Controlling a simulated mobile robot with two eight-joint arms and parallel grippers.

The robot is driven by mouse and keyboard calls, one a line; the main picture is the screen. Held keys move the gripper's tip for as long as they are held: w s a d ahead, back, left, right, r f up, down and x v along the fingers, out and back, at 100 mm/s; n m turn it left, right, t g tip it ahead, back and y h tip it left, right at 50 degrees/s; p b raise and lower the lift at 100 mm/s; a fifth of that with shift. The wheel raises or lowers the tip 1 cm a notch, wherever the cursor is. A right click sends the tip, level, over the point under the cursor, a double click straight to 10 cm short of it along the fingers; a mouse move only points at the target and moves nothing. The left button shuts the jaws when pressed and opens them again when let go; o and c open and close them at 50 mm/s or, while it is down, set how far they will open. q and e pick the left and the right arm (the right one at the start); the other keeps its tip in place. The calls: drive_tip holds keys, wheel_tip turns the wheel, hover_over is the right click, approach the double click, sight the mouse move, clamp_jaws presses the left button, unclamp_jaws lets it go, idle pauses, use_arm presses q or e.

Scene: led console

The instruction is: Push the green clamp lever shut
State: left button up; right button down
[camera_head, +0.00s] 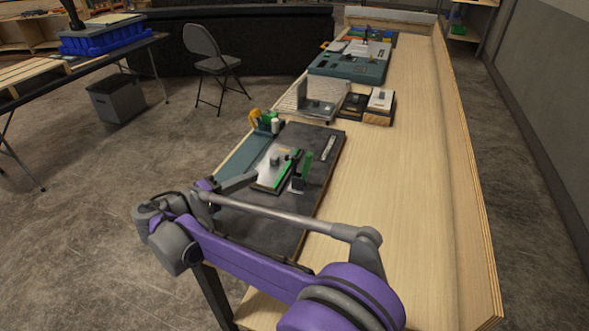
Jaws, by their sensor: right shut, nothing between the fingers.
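A green clamp lever (305,168) stands up at the right edge of a light metal plate (271,168) on the dark mat (318,152). Its exact angle is hard to tell at this size. My right arm reaches in from the lower right, and its gripper (252,179) is shut and empty. The gripper is over the left part of the mat, left of the lever and apart from it. My arm hides the near part of the mat. My left gripper is not in view.
A green and yellow fixture (266,122) stands behind the plate. A grey bracket (320,106) and small blocks (379,101) stand farther back, before a teal console (349,65). The wooden bench top (415,170) is clear on the right. A folding chair (212,62) stands on the floor.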

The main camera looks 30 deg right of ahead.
approach(307, 167)
drive_tip(key=w+d+r, duration=0.1)
drive_tip(key=w+d, duration=0.2)
drive_tip(key=w, duration=0.3)
drive_tip(key=s+d, duration=0.2)
drive_tip(key=d, duration=0.1)
drive_tip(key=shift+s+f, duration=0.25)
drive_tip(key=shift+f, duration=0.05)
drive_tip(key=shift+a, duration=0.1)
